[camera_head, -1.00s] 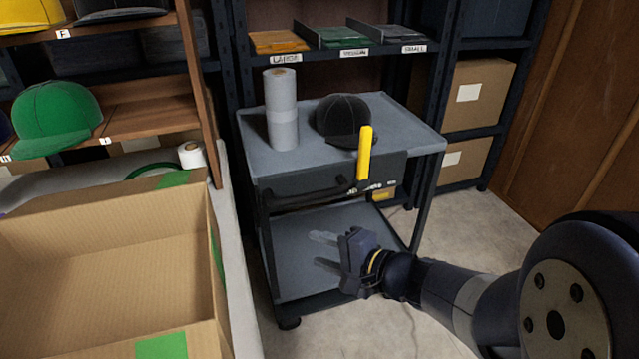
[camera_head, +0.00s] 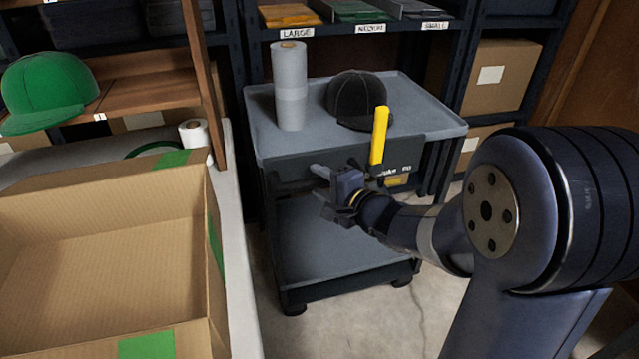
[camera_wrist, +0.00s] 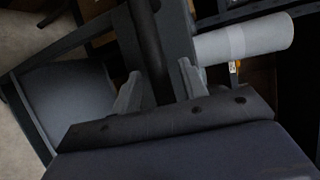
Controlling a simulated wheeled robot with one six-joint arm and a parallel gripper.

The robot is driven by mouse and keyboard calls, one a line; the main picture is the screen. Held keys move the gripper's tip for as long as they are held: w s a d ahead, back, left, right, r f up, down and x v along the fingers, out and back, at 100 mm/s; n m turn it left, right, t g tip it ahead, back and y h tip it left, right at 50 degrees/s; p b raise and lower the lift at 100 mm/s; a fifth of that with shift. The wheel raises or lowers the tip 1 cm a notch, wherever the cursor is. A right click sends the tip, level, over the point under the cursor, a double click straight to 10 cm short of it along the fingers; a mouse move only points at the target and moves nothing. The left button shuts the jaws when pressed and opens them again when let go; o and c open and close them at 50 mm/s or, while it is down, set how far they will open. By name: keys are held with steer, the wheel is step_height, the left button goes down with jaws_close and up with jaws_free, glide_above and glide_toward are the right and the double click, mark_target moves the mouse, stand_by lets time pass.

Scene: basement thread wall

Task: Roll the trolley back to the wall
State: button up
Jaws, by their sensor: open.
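The grey trolley (camera_head: 225,94) stands in front of the dark shelving, with a top tray and a lower shelf (camera_head: 335,245). A grey-white roll (camera_head: 290,88) stands upright on its top and a dark cap (camera_head: 355,98) lies beside it. A yellow upright lever (camera_head: 379,138) rises at the trolley's front. My gripper (camera_head: 318,185) is at the trolley's front, by its handle. In the wrist view, the dark handle bar (camera_wrist: 150,50) runs between my two open fingers (camera_wrist: 158,92). The head view mostly hides the handle behind my gripper.
A cardboard box (camera_head: 95,262) with green tape sits on the bench at left. A green cap (camera_head: 47,90) is on the wooden shelf. Shelving with labelled bins (camera_head: 365,10) stands behind the trolley, boxes (camera_head: 497,76) at right. Some bare floor shows at the lower middle.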

steer(key=shift+w+a+f, duration=0.1)
steer(key=shift+w+a, duration=0.2)
steer(key=shift+w, duration=0.05)
jaws_close()
stand_by(0.3)
